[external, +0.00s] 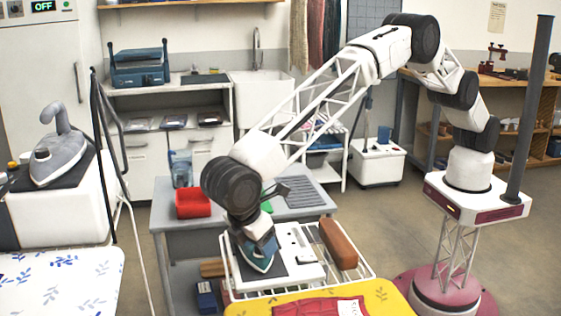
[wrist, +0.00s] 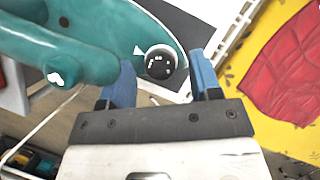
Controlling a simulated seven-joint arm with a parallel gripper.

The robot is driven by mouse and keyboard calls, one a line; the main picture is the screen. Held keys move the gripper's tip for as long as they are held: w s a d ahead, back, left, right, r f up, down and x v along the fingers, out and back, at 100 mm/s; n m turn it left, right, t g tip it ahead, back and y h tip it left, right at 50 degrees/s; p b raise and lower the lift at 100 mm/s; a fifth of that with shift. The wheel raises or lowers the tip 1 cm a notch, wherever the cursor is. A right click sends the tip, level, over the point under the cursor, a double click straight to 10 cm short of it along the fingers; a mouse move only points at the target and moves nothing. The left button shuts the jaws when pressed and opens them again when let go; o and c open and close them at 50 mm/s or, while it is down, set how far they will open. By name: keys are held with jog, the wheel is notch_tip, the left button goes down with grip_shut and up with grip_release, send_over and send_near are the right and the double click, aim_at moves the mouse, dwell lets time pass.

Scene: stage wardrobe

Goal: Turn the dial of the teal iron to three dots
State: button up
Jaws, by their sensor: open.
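The teal iron (external: 258,264) rests on a dark pad on a white stand, under my gripper (external: 262,238). In the wrist view the teal iron (wrist: 100,20) fills the upper left. Its round black dial (wrist: 160,62) carries small white dots, and a white triangle mark sits on the body at the dial's upper left. Which dots face the triangle is too small to tell. My gripper (wrist: 162,68) is open, with one blue finger on each side of the dial. I cannot tell whether the fingers touch it. The dial is hidden in the external view.
A yellow ironing board (external: 283,301) with a folded red cloth (external: 318,306) lies in front. A white wire rack (external: 365,267) and a brown block (external: 338,244) are right of the iron. A red bin (external: 193,204) stands behind left. A grey iron (external: 60,158) is far left.

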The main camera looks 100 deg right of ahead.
jog(key=shift+r, duration=0.15)
jog(key=v, duration=0.7)
jog(key=shift+r, duration=0.25)
jog(key=shift+w, duration=0.1)
